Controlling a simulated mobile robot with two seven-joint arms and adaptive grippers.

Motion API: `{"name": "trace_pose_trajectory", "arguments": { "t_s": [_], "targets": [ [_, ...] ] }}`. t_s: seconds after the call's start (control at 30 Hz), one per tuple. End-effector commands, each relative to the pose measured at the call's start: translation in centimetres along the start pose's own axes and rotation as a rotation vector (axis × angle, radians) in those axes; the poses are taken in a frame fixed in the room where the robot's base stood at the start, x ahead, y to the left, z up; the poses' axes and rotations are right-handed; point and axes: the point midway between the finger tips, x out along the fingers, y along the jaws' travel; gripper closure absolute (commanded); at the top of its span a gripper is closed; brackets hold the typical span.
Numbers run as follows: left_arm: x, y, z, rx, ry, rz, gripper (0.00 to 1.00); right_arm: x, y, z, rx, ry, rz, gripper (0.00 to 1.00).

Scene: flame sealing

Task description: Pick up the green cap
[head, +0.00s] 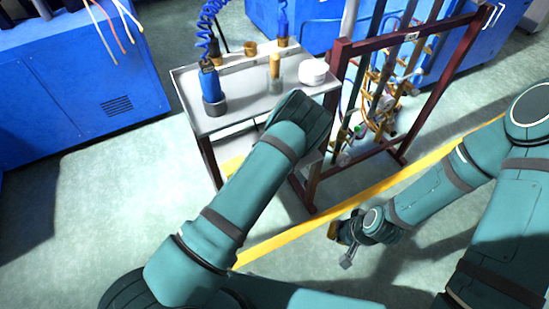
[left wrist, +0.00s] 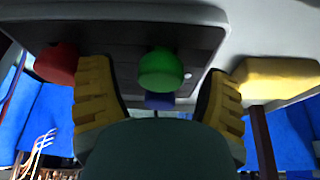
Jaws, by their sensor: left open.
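The green cap (left wrist: 161,68) shows in the left wrist view on a dark flat panel, beyond and between the fingers of my left gripper (left wrist: 156,74). The gripper is open, with ribbed yellow finger pads on either side of the cap and gaps on both sides. A red cap (left wrist: 56,62) is left of the fingers, and a blue cap (left wrist: 160,101) is just below the green one. In the head view my left arm hides the caps and its own fingers. My right gripper (head: 340,246) is low over the floor, away from the cart; its finger opening is unclear.
A grey cart (head: 235,118) carries a blue tool (head: 211,90), a wooden-coloured piece (head: 274,66) and a white round container (head: 313,72). A dark red rack (head: 334,98) with pipes stands right of it. A yellow block (left wrist: 278,75) is near the gripper's right finger. The floor at left is clear.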

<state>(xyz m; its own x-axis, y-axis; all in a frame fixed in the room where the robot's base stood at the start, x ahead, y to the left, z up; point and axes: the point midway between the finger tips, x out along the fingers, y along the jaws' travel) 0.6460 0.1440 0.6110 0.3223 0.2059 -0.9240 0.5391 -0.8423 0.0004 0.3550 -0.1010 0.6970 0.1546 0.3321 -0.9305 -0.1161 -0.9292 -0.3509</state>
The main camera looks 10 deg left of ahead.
Motion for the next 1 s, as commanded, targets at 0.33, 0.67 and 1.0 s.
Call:
{"name": "trace_pose_trajectory", "arguments": {
  "t_s": [0.33,0.67,1.0],
  "targets": [
    [-0.1,0.0,0.0,0.0,0.0,0.0,0.76,0.0,0.0,0.0,0.0,0.0,0.0,1.0],
    [-0.1,0.0,0.0,0.0,0.0,0.0,0.76,-0.1,0.0,0.0,0.0,0.0,0.0,1.0],
    [-2.6,0.0,-1.1,0.0,0.001,0.001,0.76,-0.9,-0.3,0.1,0.001,-0.004,0.0,1.0]
  ]
}}
